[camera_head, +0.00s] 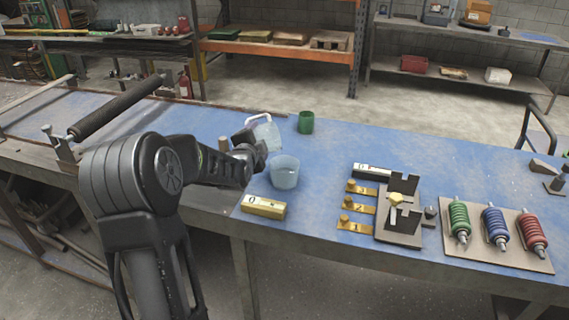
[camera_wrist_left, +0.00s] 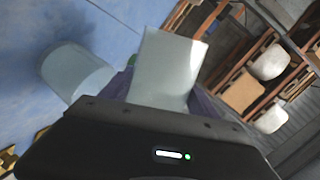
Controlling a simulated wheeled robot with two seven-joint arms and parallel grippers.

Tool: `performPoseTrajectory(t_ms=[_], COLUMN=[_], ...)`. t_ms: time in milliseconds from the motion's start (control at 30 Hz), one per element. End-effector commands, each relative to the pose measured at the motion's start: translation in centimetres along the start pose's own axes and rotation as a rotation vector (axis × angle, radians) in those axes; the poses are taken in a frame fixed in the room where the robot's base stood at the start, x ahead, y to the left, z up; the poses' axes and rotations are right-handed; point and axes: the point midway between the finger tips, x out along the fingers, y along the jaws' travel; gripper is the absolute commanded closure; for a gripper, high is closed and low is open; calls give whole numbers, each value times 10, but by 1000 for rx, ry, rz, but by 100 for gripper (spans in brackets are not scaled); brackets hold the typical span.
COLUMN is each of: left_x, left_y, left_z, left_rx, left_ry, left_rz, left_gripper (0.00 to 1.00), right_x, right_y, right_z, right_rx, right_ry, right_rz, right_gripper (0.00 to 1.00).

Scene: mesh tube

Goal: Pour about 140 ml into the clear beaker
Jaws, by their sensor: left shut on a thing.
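The clear beaker (camera_head: 285,173) stands upright on the blue bench top; it also shows at the left of the left wrist view (camera_wrist_left: 75,70). A pale translucent jug (camera_head: 267,131) with a light handle is just behind and left of the beaker in the head view. My left gripper (camera_head: 255,146) is shut on the jug, which appears slightly tilted. The jug's pale wall fills the middle of the left wrist view (camera_wrist_left: 168,65). The gripper hides part of the jug, and I cannot tell its liquid level. I see no stream between the jug and beaker. My right gripper is out of view.
A green cup (camera_head: 306,122) stands behind the beaker. A brass block (camera_head: 263,207) lies in front of it. Numbered brass pieces and a dark fixture (camera_head: 399,225) are to the right, then a board (camera_head: 498,262) with coloured springs.

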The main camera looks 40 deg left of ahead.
Motion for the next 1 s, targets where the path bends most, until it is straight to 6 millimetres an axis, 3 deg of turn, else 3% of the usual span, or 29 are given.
performPoseTrajectory(t_ms=[1000], left_x=[-1], left_y=[-2], left_z=[-2], left_rx=[26], left_ry=[-6], left_rz=[-2], left_gripper=[87], right_x=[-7], right_y=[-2], right_z=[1], right_rx=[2], right_ry=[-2], right_rz=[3], right_gripper=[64])
